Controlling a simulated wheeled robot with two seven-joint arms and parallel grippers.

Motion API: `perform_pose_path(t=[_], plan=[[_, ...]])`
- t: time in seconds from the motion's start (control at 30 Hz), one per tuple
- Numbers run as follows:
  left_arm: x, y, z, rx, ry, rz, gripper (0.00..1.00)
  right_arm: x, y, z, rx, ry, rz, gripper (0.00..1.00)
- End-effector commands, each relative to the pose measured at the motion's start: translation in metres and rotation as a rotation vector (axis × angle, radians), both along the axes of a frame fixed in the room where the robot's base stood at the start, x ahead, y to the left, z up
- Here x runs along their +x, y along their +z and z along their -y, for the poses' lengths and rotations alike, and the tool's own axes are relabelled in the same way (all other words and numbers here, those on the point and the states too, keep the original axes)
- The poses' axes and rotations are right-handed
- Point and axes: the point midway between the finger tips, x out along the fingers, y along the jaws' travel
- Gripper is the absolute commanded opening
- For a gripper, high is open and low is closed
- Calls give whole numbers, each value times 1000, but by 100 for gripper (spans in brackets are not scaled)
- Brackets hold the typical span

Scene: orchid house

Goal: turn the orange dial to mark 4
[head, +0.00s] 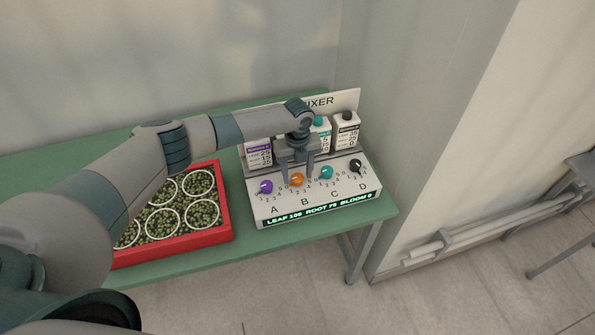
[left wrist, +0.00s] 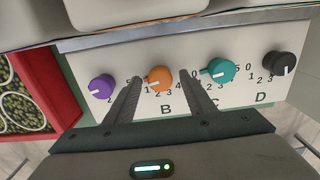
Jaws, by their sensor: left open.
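The orange dial (head: 297,179) sits above the letter B on the white mixer panel (head: 330,196). In the left wrist view the orange dial (left wrist: 159,79) has its white pointer towards the left, at the low end of its scale; the exact mark is hard to read. My left gripper (head: 298,173) is open and reaches down over the panel. In the left wrist view its fingertips (left wrist: 160,74) stand on either side of the orange dial, with gaps showing, so it is not gripped. My right gripper is not in view.
A purple dial (head: 265,187) is left of the orange one; a teal dial (head: 326,172) and a black dial (head: 356,166) are to its right. Bottles, including a black-capped one (head: 346,132), stand behind. A red tray (head: 228,222) of pots is left on the green bench (head: 190,256).

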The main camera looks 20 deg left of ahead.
Motion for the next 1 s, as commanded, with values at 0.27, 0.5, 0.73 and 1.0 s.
perform_pose_path(t=[0.27, 0.5, 0.73, 1.0], plan=[[0, 0, 0, 0, 0, 0, 40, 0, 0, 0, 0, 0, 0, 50], [0, 0, 0, 0, 0, 0, 8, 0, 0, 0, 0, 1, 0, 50], [0, 0, 0, -1, 21, -1, 8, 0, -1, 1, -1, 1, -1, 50], [0, 0, 0, 0, 124, 0, 8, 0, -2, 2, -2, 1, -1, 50]])
